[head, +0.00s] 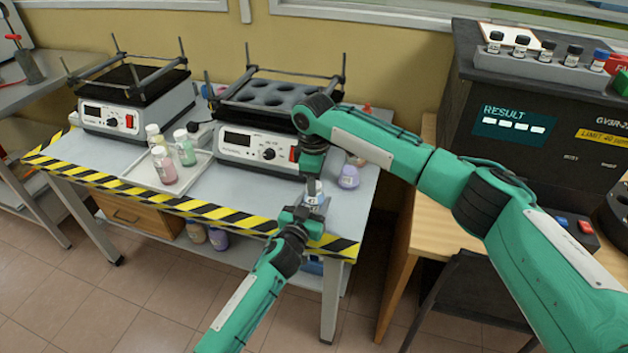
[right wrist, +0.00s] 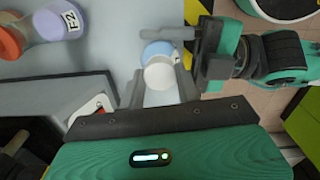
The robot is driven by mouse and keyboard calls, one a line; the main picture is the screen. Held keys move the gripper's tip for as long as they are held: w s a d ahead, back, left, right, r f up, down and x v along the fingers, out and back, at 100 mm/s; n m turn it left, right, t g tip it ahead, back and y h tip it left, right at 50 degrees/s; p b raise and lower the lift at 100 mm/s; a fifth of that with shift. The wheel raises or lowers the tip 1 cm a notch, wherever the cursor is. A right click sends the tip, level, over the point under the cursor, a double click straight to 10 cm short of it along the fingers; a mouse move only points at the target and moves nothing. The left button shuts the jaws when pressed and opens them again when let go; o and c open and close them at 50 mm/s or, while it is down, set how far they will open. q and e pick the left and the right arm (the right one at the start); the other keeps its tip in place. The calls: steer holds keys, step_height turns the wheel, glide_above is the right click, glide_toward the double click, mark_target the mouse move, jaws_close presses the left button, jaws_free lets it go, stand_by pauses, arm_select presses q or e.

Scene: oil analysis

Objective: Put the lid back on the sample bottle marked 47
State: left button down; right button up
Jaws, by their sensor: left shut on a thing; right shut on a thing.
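A small bottle with a light blue part (right wrist: 157,49) is between my two grippers at the front right of the grey table; no number on it is readable. A white round lid (right wrist: 160,76) is between the fingers of my right gripper (head: 313,182), which is shut on it and points down. My left gripper (head: 303,208) is shut on the bottle from the front; its fingers show beside the bottle in the right wrist view (right wrist: 178,40). The lid overlaps the bottle in the right wrist view; I cannot tell whether they touch.
A purple bottle (head: 349,177) stands just right of my grippers. A shaker (head: 238,152) is close behind left, another (head: 110,125) farther left. A white tray (head: 139,172) holds several bottles. The analyser (head: 560,130) stands right, with a rack (head: 525,66) of vials.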

steer(key=shift+m, duration=1)
steer(key=o, duration=1.2)
steer(key=shift+c, duration=0.2)
step_height(320, 180, up, 12)
arm_select(q)
steer(key=c, duration=0.6)
jaws_free()
steer(key=shift+o, duration=0.2)
steer(key=shift+s, duration=0.1)
